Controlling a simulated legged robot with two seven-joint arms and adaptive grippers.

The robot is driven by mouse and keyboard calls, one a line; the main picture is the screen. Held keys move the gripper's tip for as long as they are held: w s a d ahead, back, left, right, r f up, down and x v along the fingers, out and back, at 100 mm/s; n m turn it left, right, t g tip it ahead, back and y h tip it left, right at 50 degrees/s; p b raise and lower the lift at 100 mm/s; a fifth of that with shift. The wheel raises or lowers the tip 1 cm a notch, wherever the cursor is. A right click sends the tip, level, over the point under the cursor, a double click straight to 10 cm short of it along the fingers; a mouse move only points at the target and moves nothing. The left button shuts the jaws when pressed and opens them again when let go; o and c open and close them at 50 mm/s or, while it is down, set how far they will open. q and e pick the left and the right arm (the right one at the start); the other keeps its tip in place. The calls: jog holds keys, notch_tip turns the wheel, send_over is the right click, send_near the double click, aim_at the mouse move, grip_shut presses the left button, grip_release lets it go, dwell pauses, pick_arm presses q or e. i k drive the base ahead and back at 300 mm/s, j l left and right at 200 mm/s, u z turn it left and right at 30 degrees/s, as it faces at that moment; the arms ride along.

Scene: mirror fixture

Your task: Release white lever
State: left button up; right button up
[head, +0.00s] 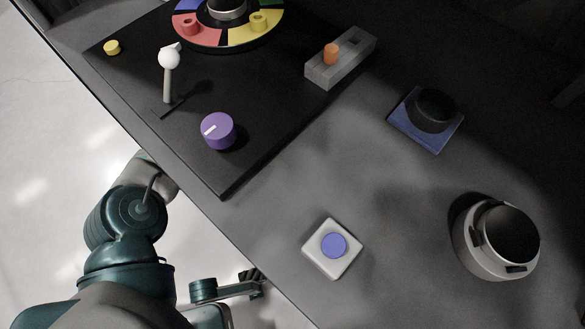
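The white lever (169,57) stands on the black board at the upper left. It has a white round knob with a small pointed tab on top of a grey stem, which rises from a dark slot in the board. It looks roughly upright, and nothing touches it. My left arm is at the lower left, beside the table edge and well apart from the lever. What looks like part of my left gripper (250,282) shows at the bottom, near the table edge; its fingers are too dark and partly hidden to read. My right gripper is not in view.
The black board (265,130) also carries a purple knob (219,131), a yellow button (112,47), a coloured wheel (228,35) and a grey slider block (342,62). A white box with a blue button (333,245) is near the front edge. A blue-based black knob (432,112) and white round device (497,240) stand right.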

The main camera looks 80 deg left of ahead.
aim_at(169, 58)
jog(key=k, duration=1.5)
